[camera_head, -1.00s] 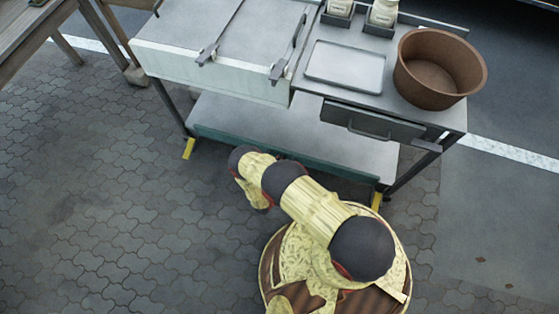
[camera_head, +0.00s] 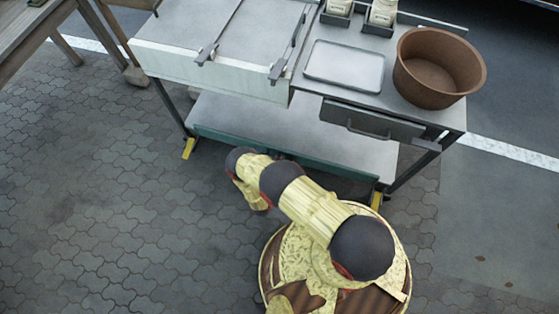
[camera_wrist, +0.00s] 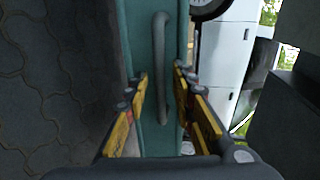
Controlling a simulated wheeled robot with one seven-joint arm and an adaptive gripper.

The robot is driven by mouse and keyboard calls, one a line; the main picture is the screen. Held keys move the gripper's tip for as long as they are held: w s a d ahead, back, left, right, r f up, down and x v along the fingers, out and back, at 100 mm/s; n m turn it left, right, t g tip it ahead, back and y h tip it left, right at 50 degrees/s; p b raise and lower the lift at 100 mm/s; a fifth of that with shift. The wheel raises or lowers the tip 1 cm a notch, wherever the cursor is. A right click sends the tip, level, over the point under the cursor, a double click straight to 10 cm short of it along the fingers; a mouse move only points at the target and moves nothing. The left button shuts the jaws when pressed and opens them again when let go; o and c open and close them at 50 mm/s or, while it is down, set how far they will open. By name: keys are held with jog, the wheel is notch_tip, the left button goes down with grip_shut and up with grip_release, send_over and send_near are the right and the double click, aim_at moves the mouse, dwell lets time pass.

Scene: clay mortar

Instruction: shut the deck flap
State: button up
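A green panel (camera_wrist: 136,40) with a grey bar handle (camera_wrist: 160,50) fills the middle of the wrist view; it looks like the deck flap. In the head view, a green strip (camera_head: 222,135) runs along the front edge of the cart's lower shelf, partly hidden behind my arm. My gripper (camera_wrist: 160,78) is open, with yellow-padded fingers on both sides of the handle's near end. I see no clear finger contact with it. My gripper is hidden in the head view. I cannot tell the flap's angle.
The grey cart (camera_head: 165,62) carries a tray (camera_head: 344,66), a brown pot (camera_head: 440,68) and white jars (camera_head: 383,12). A drawer (camera_head: 372,122) is under its right side. A wooden table (camera_head: 30,30) stands at the far left. The paving (camera_head: 100,210) in front is clear.

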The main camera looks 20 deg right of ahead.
jog(key=v, duration=1.1)
dwell(0.4)
